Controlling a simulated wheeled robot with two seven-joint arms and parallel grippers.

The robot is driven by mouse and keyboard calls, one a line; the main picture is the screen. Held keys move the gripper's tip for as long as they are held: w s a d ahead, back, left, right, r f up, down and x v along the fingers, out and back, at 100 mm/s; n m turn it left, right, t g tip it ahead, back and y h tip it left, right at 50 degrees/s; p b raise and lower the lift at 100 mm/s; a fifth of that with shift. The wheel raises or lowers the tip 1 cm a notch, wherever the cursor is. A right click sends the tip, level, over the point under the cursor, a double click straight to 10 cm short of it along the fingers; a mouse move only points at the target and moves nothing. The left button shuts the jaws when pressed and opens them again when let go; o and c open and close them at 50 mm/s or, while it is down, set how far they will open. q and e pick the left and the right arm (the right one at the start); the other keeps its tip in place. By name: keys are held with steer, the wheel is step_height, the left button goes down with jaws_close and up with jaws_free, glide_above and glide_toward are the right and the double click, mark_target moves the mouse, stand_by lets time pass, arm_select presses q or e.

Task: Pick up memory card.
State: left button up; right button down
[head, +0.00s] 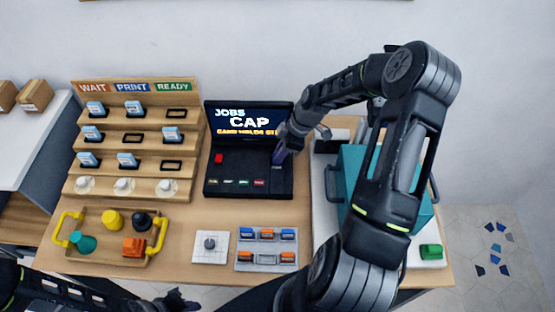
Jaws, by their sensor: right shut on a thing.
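My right gripper (280,153) is in front of the screen, over the right part of the black console (235,188). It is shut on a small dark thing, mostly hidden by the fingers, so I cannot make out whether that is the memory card. Small blue and orange blocks, which may be cards, sit in a grey tray (240,268) on the near side of the table. Several short coloured pieces (259,183) line the console's front. My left gripper (178,301) is low at the bottom edge, dark and partly cut off; its jaws are unclear.
A stepped wooden rack (68,192) at left holds blue-and-white items and some empty dark frames. A tray with yellow handles (70,226) holds coloured knobs and blocks. A teal box (352,165) stands partly behind my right arm. A white dial plate (210,256) lies beside the grey tray.

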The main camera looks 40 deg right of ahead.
stand_by(0.3)
